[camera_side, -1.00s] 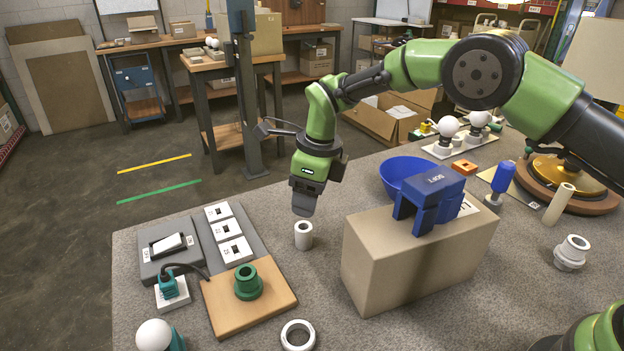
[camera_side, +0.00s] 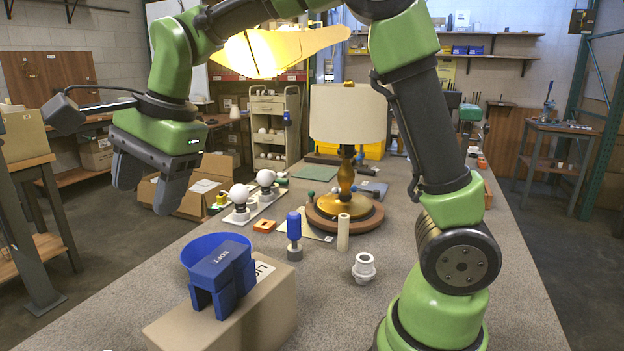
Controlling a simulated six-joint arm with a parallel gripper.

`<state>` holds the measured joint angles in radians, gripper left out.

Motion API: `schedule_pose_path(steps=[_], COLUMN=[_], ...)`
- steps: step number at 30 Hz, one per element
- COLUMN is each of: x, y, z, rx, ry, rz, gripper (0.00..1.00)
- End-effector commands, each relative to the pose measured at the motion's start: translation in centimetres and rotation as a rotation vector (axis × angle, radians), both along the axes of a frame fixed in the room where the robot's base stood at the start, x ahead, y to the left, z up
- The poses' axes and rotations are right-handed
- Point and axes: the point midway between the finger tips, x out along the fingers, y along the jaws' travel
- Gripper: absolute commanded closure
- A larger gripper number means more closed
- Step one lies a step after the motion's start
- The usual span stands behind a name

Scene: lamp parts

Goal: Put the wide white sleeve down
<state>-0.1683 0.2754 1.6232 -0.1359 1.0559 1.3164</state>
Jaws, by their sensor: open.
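My gripper (camera_side: 148,181) is at the upper left, high above the bench's left side. Its two dark fingers are apart, pointing down, with nothing visible between them. A short white stepped sleeve (camera_side: 364,267) stands on the grey bench right of the box, well away from my gripper. I cannot tell whether it is the wide white sleeve of the task. A slim cream tube (camera_side: 343,232) stands upright behind it. The bench area with the other white sleeve and white ring is outside the present view.
A blue-handled tool (camera_side: 294,235) stands nearby. The bench's right side is mostly clear.

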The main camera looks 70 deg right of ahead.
Motion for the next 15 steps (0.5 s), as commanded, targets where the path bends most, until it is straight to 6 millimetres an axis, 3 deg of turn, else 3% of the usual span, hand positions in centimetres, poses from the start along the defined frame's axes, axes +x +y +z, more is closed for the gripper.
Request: schedule_pose_path(steps=[3, 6, 12, 15], x=[-4.8, -8.9, -16.0, -18.1], y=[-1.9, -3.1, -4.6, -4.8], z=[2.9, 4.0, 3.5, 2.7], rx=[-0.079, -0.167, -0.367, -0.445], ry=[-0.123, -0.22, -0.382, -0.43], rz=[0.23, 0.429, 0.772, 0.884], gripper=[0.4, 0.4, 0.4, 0.4])
